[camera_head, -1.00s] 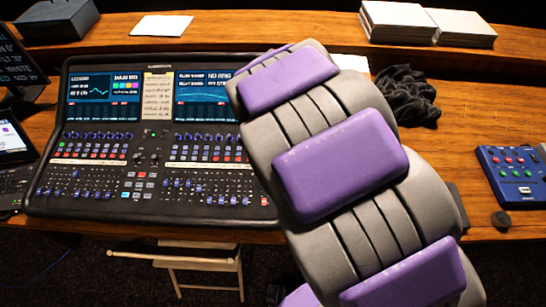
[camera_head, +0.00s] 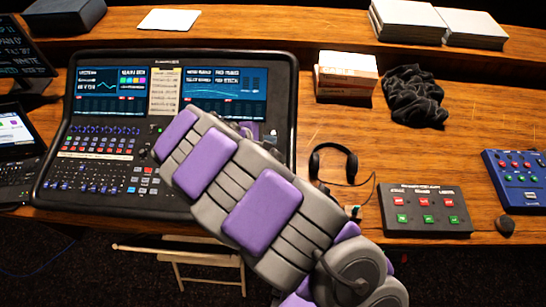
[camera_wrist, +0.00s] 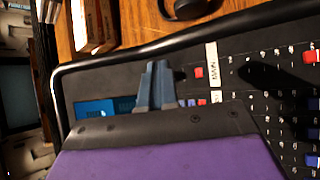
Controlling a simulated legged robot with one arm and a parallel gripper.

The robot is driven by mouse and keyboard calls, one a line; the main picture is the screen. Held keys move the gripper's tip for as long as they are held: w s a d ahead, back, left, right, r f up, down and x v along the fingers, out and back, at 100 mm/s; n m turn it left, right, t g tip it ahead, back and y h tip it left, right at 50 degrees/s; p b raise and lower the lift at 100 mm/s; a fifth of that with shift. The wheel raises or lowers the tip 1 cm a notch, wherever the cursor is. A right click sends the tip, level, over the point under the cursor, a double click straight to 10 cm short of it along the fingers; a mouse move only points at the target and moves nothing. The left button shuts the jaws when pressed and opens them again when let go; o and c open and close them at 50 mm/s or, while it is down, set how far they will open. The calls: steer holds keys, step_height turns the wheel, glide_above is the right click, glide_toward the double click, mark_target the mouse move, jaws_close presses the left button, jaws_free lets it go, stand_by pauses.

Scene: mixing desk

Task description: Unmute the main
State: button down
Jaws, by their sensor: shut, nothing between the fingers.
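The mixing console (camera_head: 291,120) stands on the desk at left in the head view, with lit screens on its upper part and rows of faders and coloured buttons below. My arm covers its lower right part. In the wrist view the console (camera_wrist: 105,78) fills the right and middle. A white label (camera_wrist: 212,52), seemingly reading MAIN, lies sideways on it, with a red button (camera_wrist: 199,72) beside it. My gripper (camera_wrist: 157,66) is shut and empty, left of that red button in the picture and apart from it. Contact with the console surface cannot be told.
Headphones (camera_head: 333,160), a stack of boxes (camera_head: 347,75) and black cloth (camera_head: 414,97) lie right of the console. A grey button box (camera_head: 425,211) and a blue one (camera_head: 519,180) sit farther right. A laptop (camera_head: 15,150) is at left. A stool (camera_head: 190,258) stands below.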

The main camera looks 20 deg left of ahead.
stand_by(0.3)
steer(key=f+b, duration=0.1)
steer(key=f, duration=0.1)
steer(key=f+b, duration=0.3)
steer(key=f, duration=0.2)
steer(key=shift+w+f+b, duration=0.1)
steer(key=shift+w+b, duration=0.25)
steer(key=shift+b, duration=0.05)
steer(key=shift+w+a+f, duration=0.1)
steer(key=shift+f, duration=0.7)
steer(key=shift+f+b, duration=0.35)
steer(key=shift+f, duration=0.3)
stand_by(1.9)
steer(key=shift+r, duration=0.1)
steer(key=shift+r+p, duration=0.55)
steer(key=shift+r, duration=0.1)
steer(key=shift+r, duration=0.1)
steer(key=r+p, duration=0.2)
steer(key=r, duration=0.1)
steer(key=r+p, duration=0.1)
steer(key=shift+s+r, duration=0.3)
steer(key=shift+r, duration=0.1)
